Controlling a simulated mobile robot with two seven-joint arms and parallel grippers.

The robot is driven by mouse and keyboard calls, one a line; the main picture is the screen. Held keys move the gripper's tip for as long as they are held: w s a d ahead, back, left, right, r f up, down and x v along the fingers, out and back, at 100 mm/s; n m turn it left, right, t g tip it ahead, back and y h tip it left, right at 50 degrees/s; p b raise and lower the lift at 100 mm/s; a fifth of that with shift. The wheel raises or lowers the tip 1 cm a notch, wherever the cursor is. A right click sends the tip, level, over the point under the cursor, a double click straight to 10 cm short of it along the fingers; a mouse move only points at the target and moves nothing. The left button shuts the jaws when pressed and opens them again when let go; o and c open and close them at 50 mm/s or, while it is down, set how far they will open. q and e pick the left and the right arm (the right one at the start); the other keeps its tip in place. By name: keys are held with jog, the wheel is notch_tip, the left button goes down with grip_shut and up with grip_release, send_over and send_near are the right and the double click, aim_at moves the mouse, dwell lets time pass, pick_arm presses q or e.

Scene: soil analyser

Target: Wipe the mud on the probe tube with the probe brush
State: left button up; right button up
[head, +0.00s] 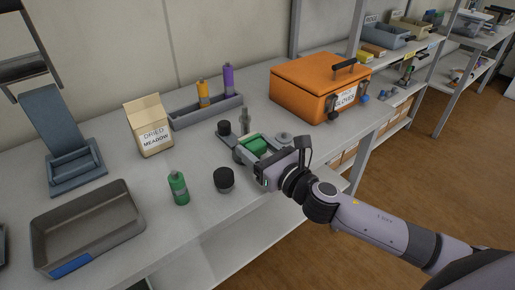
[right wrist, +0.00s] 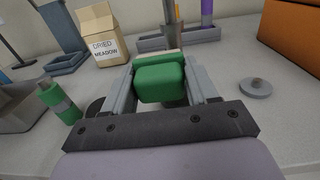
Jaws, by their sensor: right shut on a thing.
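My right gripper (head: 252,150) is shut on a green block with a pale layer on its far side, which looks like the probe brush (head: 257,145). In the right wrist view the brush (right wrist: 160,84) sits between the two grey fingers (right wrist: 160,90). A grey upright post, probably the probe tube (head: 245,120), stands just beyond the brush. In the right wrist view the brush and fingers partly hide what is behind them. I cannot tell whether brush and tube touch, and no mud is clearly visible. My left gripper is not in view.
An orange case (head: 310,88) stands to the right. A green bottle (head: 179,188), a black-lidded jar (head: 224,180) and a Dried Meadow bag (head: 150,125) stand to the left. A grey tray (head: 88,228) lies front left. A grey rack (head: 205,112) is behind. The table between has some clear room.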

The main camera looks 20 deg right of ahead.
jog(key=shift+x, duration=1)
jog(key=shift+d, duration=0.1)
dwell(0.3)
jog(key=shift+w+d, duration=0.3)
jog(key=shift+d, duration=0.65)
jog(key=shift+w+d, duration=0.25)
jog(key=shift+d, duration=0.65)
jog(key=shift+w+r, duration=0.1)
jog(key=shift+a, duration=0.15)
